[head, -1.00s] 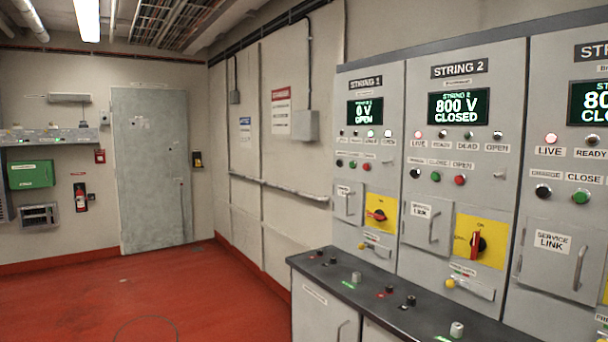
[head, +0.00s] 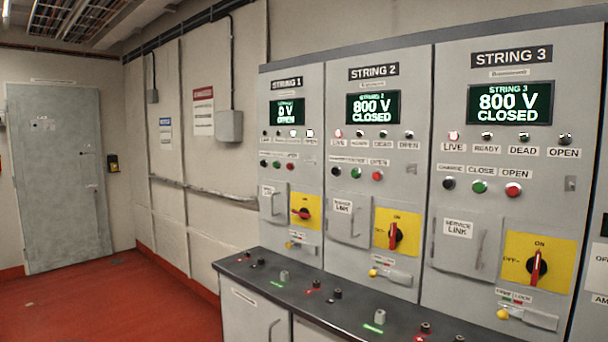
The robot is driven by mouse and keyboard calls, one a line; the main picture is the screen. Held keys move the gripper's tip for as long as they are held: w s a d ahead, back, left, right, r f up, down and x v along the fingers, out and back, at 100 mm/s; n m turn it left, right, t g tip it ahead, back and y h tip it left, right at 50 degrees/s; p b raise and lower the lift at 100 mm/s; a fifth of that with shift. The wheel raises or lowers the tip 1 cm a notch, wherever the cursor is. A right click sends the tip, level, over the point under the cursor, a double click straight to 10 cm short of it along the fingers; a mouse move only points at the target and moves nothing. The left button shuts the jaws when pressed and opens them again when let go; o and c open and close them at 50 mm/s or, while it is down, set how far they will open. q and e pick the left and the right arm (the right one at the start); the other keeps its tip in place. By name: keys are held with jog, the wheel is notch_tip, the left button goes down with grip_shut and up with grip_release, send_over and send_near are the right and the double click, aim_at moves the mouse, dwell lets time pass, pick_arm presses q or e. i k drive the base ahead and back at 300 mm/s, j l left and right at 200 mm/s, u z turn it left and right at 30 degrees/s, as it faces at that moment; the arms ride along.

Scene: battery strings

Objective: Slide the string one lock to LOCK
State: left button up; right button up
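The string 1 cabinet (head: 305,150) is the leftmost of the row. Its display (head: 287,111) reads 0 V OPEN. Its red rotary handle (head: 302,212) lies horizontal on a yellow plate. The string 1 lock slide (head: 290,244) is a small yellow knob on a metal strip below that plate. The knob sits at the left end of its strip, under a small label too small to read. Neither of my grippers is in view.
The string 2 cabinet (head: 375,165) and string 3 cabinet (head: 496,170) show 800 V CLOSED, with their red handles vertical. A dark-topped bench (head: 300,305) with knobs runs in front of the cabinets. Red floor (head: 120,315) is clear at left, before a grey door (head: 60,180).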

aim_at(288, 245)
jog(key=i+j, duration=0.2)
jog(key=i, duration=0.35)
jog(key=i+j+z, duration=0.15)
jog(key=i, duration=0.35)
jog(key=i+j, duration=0.4)
jog(key=i, duration=0.15)
jog(key=i+j+z, duration=0.1)
jog(key=i+j, duration=0.15)
jog(key=i, duration=0.25)
